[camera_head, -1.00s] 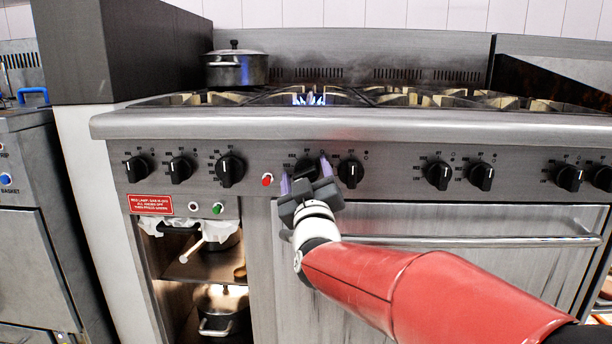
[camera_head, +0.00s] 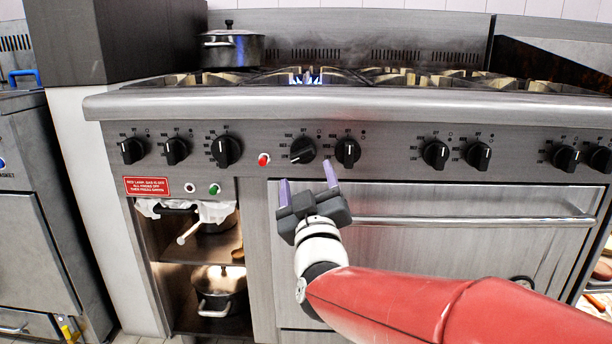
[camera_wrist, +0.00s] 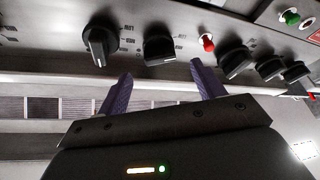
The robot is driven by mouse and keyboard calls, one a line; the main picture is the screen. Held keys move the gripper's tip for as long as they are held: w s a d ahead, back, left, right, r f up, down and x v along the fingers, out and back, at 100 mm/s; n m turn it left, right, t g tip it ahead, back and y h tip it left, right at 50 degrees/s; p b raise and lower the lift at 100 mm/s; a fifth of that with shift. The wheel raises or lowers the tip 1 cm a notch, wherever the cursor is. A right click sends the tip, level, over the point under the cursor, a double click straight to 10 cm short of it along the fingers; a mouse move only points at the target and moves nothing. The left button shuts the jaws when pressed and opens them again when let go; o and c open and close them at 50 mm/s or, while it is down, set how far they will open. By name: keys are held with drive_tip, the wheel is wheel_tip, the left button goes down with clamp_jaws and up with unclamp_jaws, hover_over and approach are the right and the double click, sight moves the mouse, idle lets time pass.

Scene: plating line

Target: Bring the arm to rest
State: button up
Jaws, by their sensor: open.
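My gripper (camera_head: 308,190) is in front of the stove, just below the row of black knobs. Its two purple fingers are spread apart with nothing between them. A turned knob (camera_head: 303,150) sits just above the fingers, its pointer off vertical, unlike the upright knob (camera_head: 347,152) to its right. The fingers are apart from both knobs in the head view. In the wrist view the open fingers (camera_wrist: 160,88) point up toward the knob row, with a black knob (camera_wrist: 159,46) beyond the gap. My red and white arm reaches in from the lower right.
A blue flame burns on a burner (camera_head: 305,76). A dark lidded pot (camera_head: 232,47) stands at the back left of the stove. The oven handle (camera_head: 470,221) juts out right of my gripper. An open shelf holds another pot (camera_head: 219,290). A red lamp (camera_head: 263,159) is lit.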

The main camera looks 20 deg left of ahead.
drive_tip(key=s+d+f+m+g+h+p, duration=0.1)
drive_tip(key=s+d+m+g+h+p, duration=0.2)
drive_tip(key=d, duration=0.6)
drive_tip(key=s+d+f+m+g+h+p, duration=0.15)
drive_tip(key=d+g+p, duration=0.3)
drive_tip(key=d, duration=0.55)
drive_tip(key=s+d+f+m+g+h+p, duration=0.2)
drive_tip(key=s+d, duration=0.4)
drive_tip(key=s, duration=0.3)
drive_tip(key=s+d+f+m+g+h+p, duration=0.2)
drive_tip(key=s+d+g, duration=0.3)
drive_tip(key=s, duration=0.3)
drive_tip(key=shift+s+d+f+m, duration=0.35)
drive_tip(key=shift+d+f+m, duration=0.3)
drive_tip(key=shift+d+m, duration=0.2)
drive_tip(key=shift+h, duration=0.25)
